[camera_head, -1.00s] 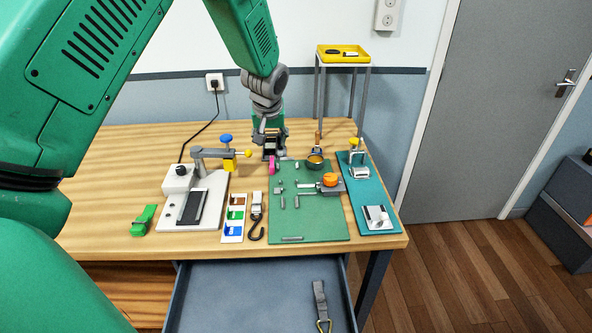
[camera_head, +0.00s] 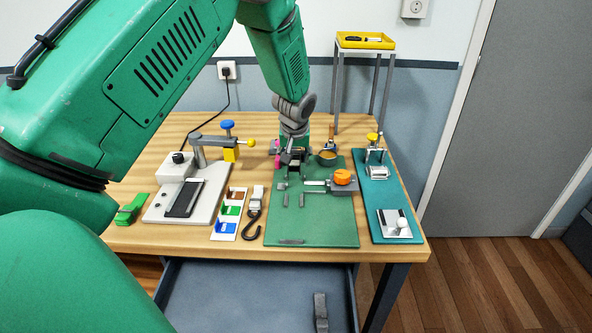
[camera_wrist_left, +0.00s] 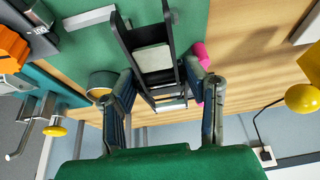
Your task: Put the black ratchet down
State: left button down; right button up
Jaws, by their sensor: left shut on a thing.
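My left gripper (camera_head: 292,150) is shut on the black ratchet (camera_head: 291,159), at the far left part of the green mat (camera_head: 310,232). In the left wrist view the ratchet (camera_wrist_left: 155,58) is a black frame with a pale grey middle, between the two fingers of the gripper (camera_wrist_left: 168,88). The mat shows beneath and beyond it. I cannot tell whether the ratchet touches the mat. My right gripper is not in view.
A pink piece (camera_head: 277,147) is close beside the gripper, and a round brown-topped cup (camera_head: 327,157) stands to its right. A grey tool with an orange knob (camera_head: 343,177) lies on the mat. A white clamp stand (camera_head: 160,207) is left. The mat's front is mostly clear.

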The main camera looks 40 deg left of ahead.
aim_at(295, 175)
pick_arm(q)
notch_tip(295, 175, down, 4)
jog(key=shift+w+d+f, duration=0.1)
jog(key=shift+d, duration=0.05)
jog(key=c, duration=0.9)
grip_release()
jog(key=v, duration=1.2)
